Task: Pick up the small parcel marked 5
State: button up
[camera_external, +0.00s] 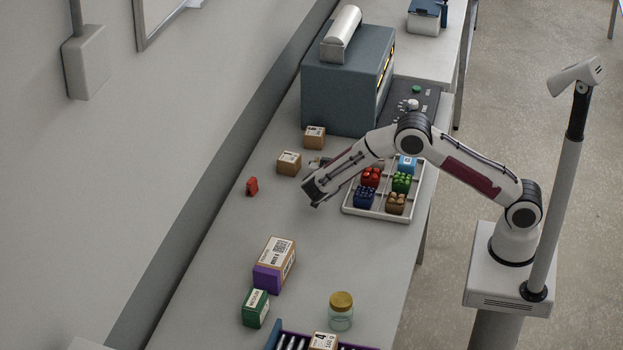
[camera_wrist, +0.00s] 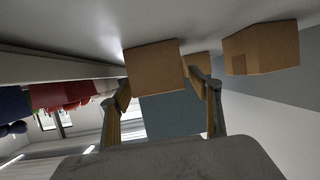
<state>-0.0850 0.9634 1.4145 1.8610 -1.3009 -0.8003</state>
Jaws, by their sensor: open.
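Small brown parcels stand on the table beyond the arm. One is near the grey machine (camera_external: 315,138), and another parcel (camera_external: 289,163) is nearer the wall side. A third brown thing is mostly hidden behind my arm. No number 5 is readable on them. My gripper (camera_external: 311,193) is over the table, left of the compartment tray. In the wrist view my gripper (camera_wrist: 164,92) is open, with a brown parcel (camera_wrist: 155,66) ahead between its fingers. A second parcel (camera_wrist: 197,64) is partly hidden by the right finger. A third parcel (camera_wrist: 262,48) is farther right.
The white tray (camera_external: 377,213) holds coloured items. A grey-blue machine (camera_external: 340,98) stands behind. A red object (camera_external: 251,186) lies at left. A purple-and-brown box (camera_external: 274,264), a green box (camera_external: 255,308) and a jar (camera_external: 340,313) stand in front. A parcel marked 4 (camera_external: 323,341) is at the bottom edge.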

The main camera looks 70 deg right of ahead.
dwell(0.4)
jog(key=c, duration=1.2)
jog(key=shift+r, duration=0.15)
jog(key=shift+r, duration=4.9)
